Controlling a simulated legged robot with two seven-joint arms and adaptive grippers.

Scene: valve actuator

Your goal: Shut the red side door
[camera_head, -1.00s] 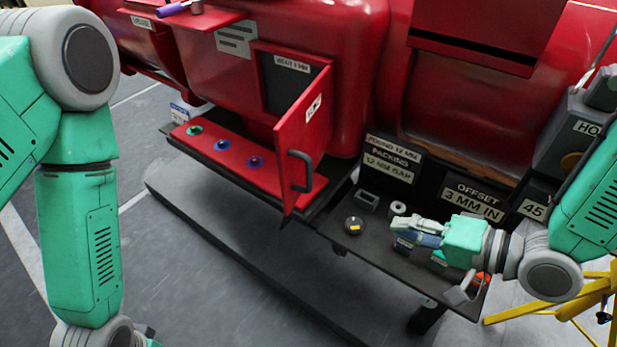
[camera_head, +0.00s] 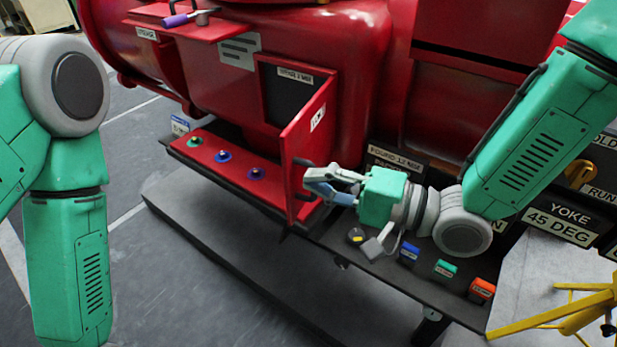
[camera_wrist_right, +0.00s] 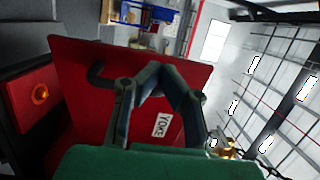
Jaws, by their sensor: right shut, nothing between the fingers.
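The red side door (camera_head: 309,140) stands open, swung out from the dark rectangular opening (camera_head: 282,95) in the red machine body. A dark handle is on its outer face and shows in the right wrist view, where the door (camera_wrist_right: 75,88) fills the left and middle. My right gripper (camera_head: 308,182) is shut and empty, its fingers in front of the door's lower part near the handle. It also shows in the right wrist view (camera_wrist_right: 155,72). I cannot tell whether it touches the door. My left gripper is out of view; only the left arm shows.
A red ledge with several coloured knobs (camera_head: 222,156) lies left of the door. A dark shelf below my right arm holds blue, green and orange blocks (camera_head: 445,268). A yellow stand (camera_head: 560,315) is at lower right. A purple-handled tool (camera_head: 187,18) lies on the upper red shelf.

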